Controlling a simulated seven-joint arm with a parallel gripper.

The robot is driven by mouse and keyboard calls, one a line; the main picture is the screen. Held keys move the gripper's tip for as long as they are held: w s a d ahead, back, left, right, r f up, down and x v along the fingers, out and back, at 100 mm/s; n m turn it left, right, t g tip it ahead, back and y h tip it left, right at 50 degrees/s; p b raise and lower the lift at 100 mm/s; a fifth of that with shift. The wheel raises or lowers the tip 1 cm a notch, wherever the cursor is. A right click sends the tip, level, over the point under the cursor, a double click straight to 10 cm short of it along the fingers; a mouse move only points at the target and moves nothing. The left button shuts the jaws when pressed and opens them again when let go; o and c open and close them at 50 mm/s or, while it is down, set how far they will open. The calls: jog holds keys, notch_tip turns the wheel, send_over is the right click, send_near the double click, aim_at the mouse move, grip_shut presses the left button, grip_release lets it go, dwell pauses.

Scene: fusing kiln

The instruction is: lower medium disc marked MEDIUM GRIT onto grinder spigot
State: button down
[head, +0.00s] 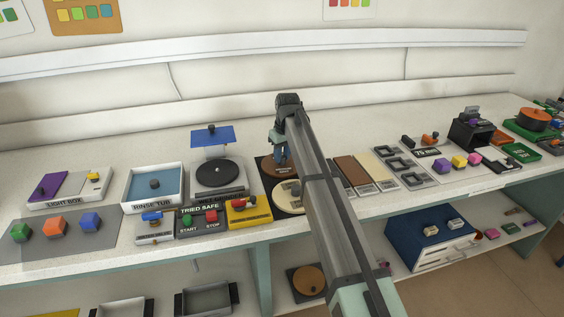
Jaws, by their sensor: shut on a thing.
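My gripper (281,158) is in the middle of the head view, pointing down over a dark board. It is shut at the middle of a reddish-brown disc (268,166), and the fingers and arm hide part of that disc. Whether the disc rests on the board or is just clear of it, I cannot tell. Its lettering is too small to read. The grinder (219,192) stands just left, with a dark round plate (212,177) on top and a small knob or spigot (218,164) at its centre. A blue shield (211,135) stands above its rear.
A cream disc (288,197) lies on the board in front. Left of the grinder is the rinse tub (133,200). Green and red START/STOP buttons (200,219) and a yellow block (249,211) line the front edge. Brown and cream sheets (362,175) lie right of my arm.

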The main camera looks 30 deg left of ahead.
jog(key=shift+r, duration=0.15)
notch_tip(320, 180, up, 8)
jog(key=s+d+f+m+t+h, duration=0.15)
jog(key=d+m, duration=0.55)
jog(key=d, duration=1.8)
jog(key=s+d+m+g, duration=0.15)
jog(key=d+m, duration=0.55)
jog(key=d, duration=1.8)
jog(key=s+a+r+n, duration=0.2)
jog(key=s+a+n, duration=0.3)
jog(key=a, duration=1.6)
jog(key=s+a+r+n+y, duration=0.1)
jog(key=s+a+n, duration=0.4)
jog(key=a, duration=1.6)
jog(key=s+a+r+n, duration=0.3)
jog(key=s+a+n, duration=0.2)
jog(key=a, duration=1.6)
jog(key=shift+s+r, duration=0.3)
jog(key=shift+s, duration=0.25)
